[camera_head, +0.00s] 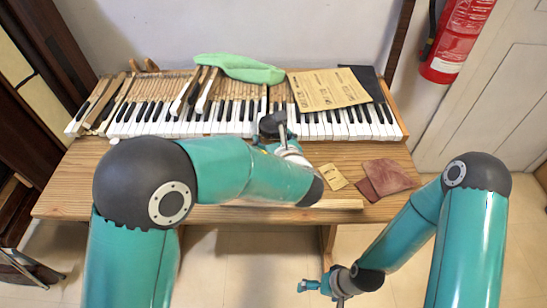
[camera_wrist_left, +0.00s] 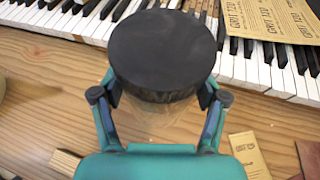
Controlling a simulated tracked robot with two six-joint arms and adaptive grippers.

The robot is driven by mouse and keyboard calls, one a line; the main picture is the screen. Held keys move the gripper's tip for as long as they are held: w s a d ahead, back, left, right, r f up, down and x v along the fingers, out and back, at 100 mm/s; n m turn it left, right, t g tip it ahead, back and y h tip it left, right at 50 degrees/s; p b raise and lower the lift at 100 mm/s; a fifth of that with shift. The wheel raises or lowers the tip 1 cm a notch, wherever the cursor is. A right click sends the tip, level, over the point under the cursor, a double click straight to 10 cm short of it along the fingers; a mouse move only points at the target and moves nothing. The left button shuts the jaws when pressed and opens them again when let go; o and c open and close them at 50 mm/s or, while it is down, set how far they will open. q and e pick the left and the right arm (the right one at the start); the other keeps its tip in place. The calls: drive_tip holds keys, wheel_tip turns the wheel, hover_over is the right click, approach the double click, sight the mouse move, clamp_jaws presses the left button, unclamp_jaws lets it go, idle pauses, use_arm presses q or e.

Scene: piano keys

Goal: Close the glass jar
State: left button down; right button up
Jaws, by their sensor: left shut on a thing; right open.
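A round black lid (camera_wrist_left: 162,50) fills the upper middle of the left wrist view. My left gripper (camera_wrist_left: 160,98) is shut on it, one finger on each side. Below the lid a clear, glassy shape (camera_wrist_left: 158,124) shows faintly, probably the glass jar. I cannot tell whether the lid sits on it or is above it. In the head view the dark lid (camera_head: 272,123) shows at the front edge of the keys, and my left arm hides most of the jar area. My right gripper (camera_head: 312,286) is open and empty, low in front of the table.
The piano keyboard (camera_head: 355,124) lies along the back of the wooden table (camera_head: 75,190). Loose keys, a green cloth (camera_head: 238,68) and a brown paper sheet (camera_head: 328,89) lie on it. A small card (camera_head: 333,177) and reddish sandpaper (camera_head: 390,176) lie at the front right. The table's front left is clear.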

use_arm(q)
drive_tip(key=shift+f, duration=1.35)
drive_tip(key=shift+f, duration=0.15)
drive_tip(key=shift+f, duration=2)
use_arm(e)
drive_tip(key=shift+f, duration=0.1)
use_arm(q)
drive_tip(key=shift+c, duration=0.2)
unclamp_jaws()
drive_tip(key=shift+f, duration=0.1)
